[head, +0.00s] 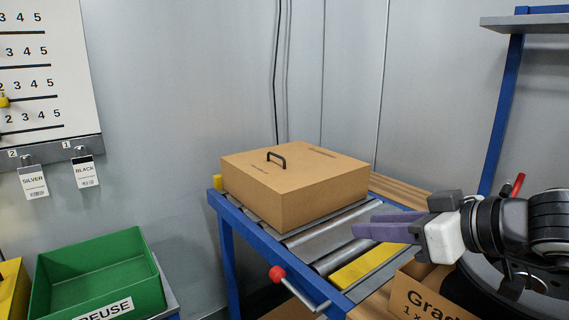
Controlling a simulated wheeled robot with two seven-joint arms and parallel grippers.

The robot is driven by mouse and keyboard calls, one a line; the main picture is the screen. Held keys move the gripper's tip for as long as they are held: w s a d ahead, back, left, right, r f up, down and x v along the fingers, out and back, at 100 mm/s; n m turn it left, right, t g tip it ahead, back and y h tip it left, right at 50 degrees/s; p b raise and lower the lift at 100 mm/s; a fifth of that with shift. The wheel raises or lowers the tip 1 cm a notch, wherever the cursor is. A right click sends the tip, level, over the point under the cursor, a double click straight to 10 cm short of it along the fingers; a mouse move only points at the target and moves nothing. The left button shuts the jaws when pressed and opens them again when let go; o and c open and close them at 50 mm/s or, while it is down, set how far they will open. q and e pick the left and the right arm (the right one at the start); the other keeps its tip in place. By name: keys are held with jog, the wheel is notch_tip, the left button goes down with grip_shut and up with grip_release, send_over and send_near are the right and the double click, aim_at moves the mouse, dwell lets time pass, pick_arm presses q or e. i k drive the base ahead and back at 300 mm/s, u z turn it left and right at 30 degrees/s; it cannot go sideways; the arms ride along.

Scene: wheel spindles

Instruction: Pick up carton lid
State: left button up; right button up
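A brown cardboard carton stands on the roller conveyor, and its lid (310,166) is on top with a small black handle (276,159) standing up from it. I cannot make out a seam between the lid and the carton body. My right gripper (361,224) is to the right of the carton, apart from it, with its purple-grey fingers pointing left over the rollers. The fingers overlap in this view, so I cannot tell how wide they are apart; nothing shows at their tips. My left gripper is not in view.
The conveyor (226,208) has a blue frame and a red-knobbed lever (277,273). A labelled cardboard box (420,297) is below my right gripper. A green bin (95,277) stands at lower left. A blue-framed shelf (507,110) is at right; a wall is behind.

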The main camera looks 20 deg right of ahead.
aim_at(290, 186)
jog(key=i, duration=1.35)
